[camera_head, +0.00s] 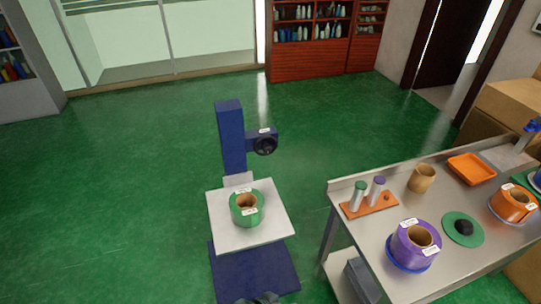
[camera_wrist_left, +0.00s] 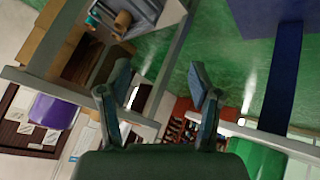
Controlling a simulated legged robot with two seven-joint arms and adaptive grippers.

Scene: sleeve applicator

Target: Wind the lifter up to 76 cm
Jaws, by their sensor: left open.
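The lifter has a dark blue column (camera_head: 230,135), a white platform (camera_head: 270,230) and a blue base (camera_head: 255,275). A black handwheel (camera_head: 265,146) sits on a blue arm at the column's right side, with a small white label above it. A green roll (camera_head: 246,208) with a brown core stands on the platform. My left gripper (camera_wrist_left: 160,82) is open and empty in the left wrist view, with its fingers spread apart. The handwheel is not seen between them. In the head view only a dark piece shows at the bottom edge, below the lifter. My right gripper is not in view.
A steel table (camera_head: 395,275) stands at the right. It carries a purple roll (camera_head: 415,245), an orange roll (camera_head: 513,203), an orange tray (camera_head: 471,168) and a stand with two cylinders (camera_head: 368,204). Green floor (camera_head: 130,190) left of the lifter is clear. Red shelves (camera_head: 310,60) stand behind.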

